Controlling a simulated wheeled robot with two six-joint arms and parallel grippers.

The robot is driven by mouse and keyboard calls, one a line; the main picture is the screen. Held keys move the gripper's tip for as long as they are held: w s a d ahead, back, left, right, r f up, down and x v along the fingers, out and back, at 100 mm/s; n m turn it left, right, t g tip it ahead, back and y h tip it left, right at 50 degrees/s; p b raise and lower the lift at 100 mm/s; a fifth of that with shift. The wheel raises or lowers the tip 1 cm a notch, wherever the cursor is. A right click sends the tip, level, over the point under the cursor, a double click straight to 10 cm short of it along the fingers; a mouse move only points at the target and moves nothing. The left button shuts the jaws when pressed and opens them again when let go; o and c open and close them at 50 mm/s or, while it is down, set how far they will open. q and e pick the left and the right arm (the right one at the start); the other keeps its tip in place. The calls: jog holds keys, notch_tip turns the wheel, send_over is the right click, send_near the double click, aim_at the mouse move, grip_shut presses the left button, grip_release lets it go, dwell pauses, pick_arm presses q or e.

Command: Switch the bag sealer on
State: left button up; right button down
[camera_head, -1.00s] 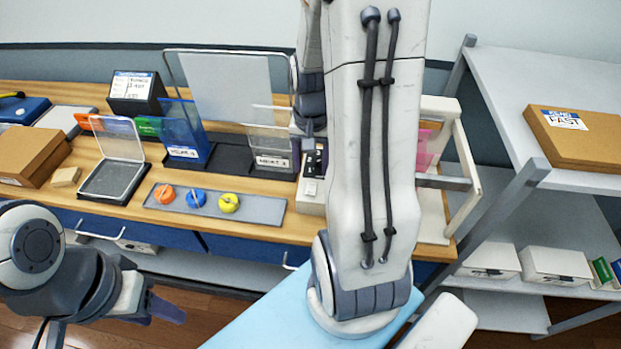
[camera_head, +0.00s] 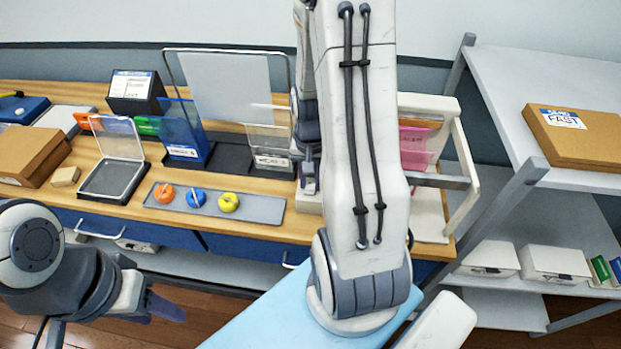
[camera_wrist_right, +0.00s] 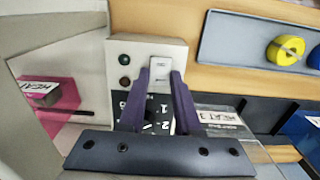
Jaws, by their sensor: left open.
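The bag sealer (camera_head: 432,222) is a white machine with a lever frame at the right of the bench in the head view. My right arm covers much of it. In the right wrist view its panel (camera_wrist_right: 120,46) shows a white rocker switch (camera_wrist_right: 160,68), a numbered dial partly behind the fingers, and two dark lamps (camera_wrist_right: 124,72). My right gripper (camera_wrist_right: 160,76) is open and empty over the panel, its purple fingertips on either side of the switch's near end. Contact cannot be told. My left gripper (camera_head: 168,308) is open, low in front of the bench.
A grey tray (camera_head: 262,208) with orange, blue and yellow rolls lies left of the sealer. Clear upright holders (camera_head: 270,145) stand behind it. A pink packet (camera_wrist_right: 58,92) is beside the panel. A grey shelf (camera_head: 500,85) with a cardboard box is at right.

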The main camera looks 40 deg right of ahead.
aim_at(308, 201)
jog(key=shift+s+a+f+t+h+b, duration=0.15)
jog(key=shift+t+h+b, duration=0.35)
jog(key=shift+b, duration=1.15)
jog(key=shift+w+a+f+t+h+b, duration=0.1)
jog(key=shift+t+h+b, duration=0.35)
jog(key=shift+b, duration=1.2)
jog(key=shift+s+r+b, duration=0.1)
jog(key=shift+r+b, duration=0.1)
jog(key=shift+b, duration=0.2)
jog(key=shift+r, duration=0.1)
jog(key=c, duration=0.6)
grip_release()
jog(key=shift+a, duration=0.1)
jog(key=p+v, duration=0.1)
jog(key=v, duration=0.9)
jog(key=shift+a+r+p, duration=0.2)
jog(key=shift+p, duration=0.15)
